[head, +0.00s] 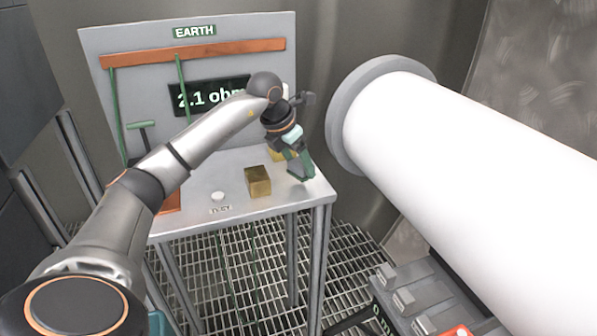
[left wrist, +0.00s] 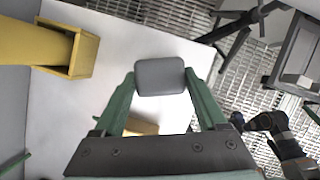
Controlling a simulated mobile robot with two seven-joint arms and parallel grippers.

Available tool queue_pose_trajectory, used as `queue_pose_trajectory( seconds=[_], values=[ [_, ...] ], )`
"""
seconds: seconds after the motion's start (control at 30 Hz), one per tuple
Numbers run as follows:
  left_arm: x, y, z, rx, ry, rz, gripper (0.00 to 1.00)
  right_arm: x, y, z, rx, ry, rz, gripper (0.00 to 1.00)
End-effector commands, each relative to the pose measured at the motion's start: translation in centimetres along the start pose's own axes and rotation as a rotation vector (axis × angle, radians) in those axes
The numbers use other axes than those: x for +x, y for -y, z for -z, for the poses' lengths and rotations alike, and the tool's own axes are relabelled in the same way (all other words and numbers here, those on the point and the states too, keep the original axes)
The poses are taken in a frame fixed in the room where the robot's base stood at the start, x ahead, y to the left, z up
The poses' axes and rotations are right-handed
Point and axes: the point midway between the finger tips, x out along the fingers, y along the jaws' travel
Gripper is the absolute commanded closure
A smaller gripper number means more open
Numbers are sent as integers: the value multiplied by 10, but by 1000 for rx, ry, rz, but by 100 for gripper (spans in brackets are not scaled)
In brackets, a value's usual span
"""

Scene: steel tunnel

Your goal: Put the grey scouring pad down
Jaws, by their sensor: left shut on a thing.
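The grey scouring pad (left wrist: 160,77) is a small rounded block, held between the two green fingertips of my left gripper (left wrist: 160,84) in the left wrist view. In the head view my left gripper (head: 299,171) points down over the right end of the grey table (head: 240,203). The pad cannot be made out there. The pale tabletop (left wrist: 115,55) shows beneath the pad in the left wrist view; I cannot tell whether pad and top touch.
A brass block (head: 258,181) stands left of the gripper; a yellow piece (head: 277,155) is partly hidden behind it. A white button (head: 217,196) sits farther left. The earth panel (head: 130,50) rises behind. Grating (head: 260,265) lies below, a white pipe (head: 450,140) at right.

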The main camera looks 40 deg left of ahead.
Motion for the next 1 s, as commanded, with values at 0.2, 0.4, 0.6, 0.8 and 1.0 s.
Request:
queue_pose_trajectory(
  seconds=[0.2, 0.4, 0.6, 0.8, 1.0],
  values=[
    [20, 0, 9, 1, 2, -1, 70, 2, -1, -3, 0, 2, -2, 8],
    [20, 0, 9, 1, 1, -1, 70, 1, -1, -2, 0, 0, -2, 8],
    [23, 0, 10, 1, 0, 0, 16, 1, -2, -2, 0, -1, -3, 8],
    [23, 1, 10, 1, 0, 0, 0, 1, -2, -2, 0, -2, -3, 8],
    [21, 1, 10, 1, 1, 0, 0, 1, -2, -2, 0, -2, -3, 8]
  ],
)
